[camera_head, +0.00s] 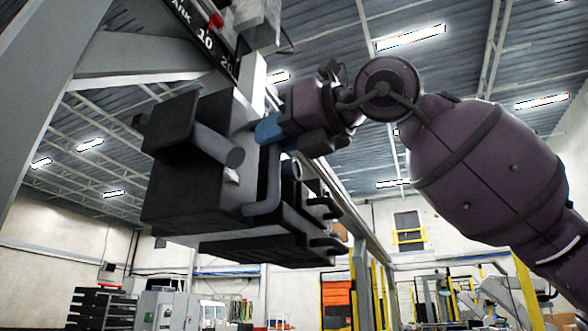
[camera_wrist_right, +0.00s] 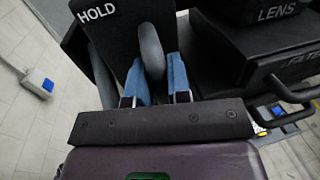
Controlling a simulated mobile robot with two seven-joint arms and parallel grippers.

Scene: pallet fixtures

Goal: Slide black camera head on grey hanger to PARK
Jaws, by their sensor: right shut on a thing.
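The black camera head (camera_head: 185,175) hangs under the overhead beam from a pale grey hanger (camera_head: 250,85). A grey bent handle (camera_head: 272,185) is on its side; it also shows in the right wrist view (camera_wrist_right: 151,48) beside a black panel marked HOLD (camera_wrist_right: 98,14). My right gripper (camera_head: 268,128), with blue fingers, is shut on this handle, one finger on each side in the wrist view (camera_wrist_right: 157,80). A dark scale strip above shows "ARK", its first letter cut off, then 10 and 20 (camera_head: 205,40). A red marker (camera_head: 215,20) is by the strip. My left gripper is not in view.
A grey slanted frame (camera_head: 50,70) stands at the left, and a long beam (camera_head: 350,220) runs away behind the head. A black box marked LENS (camera_wrist_right: 275,12) and a dark bar handle (camera_wrist_right: 290,90) are at the wrist view's right. Yellow posts stand far off.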

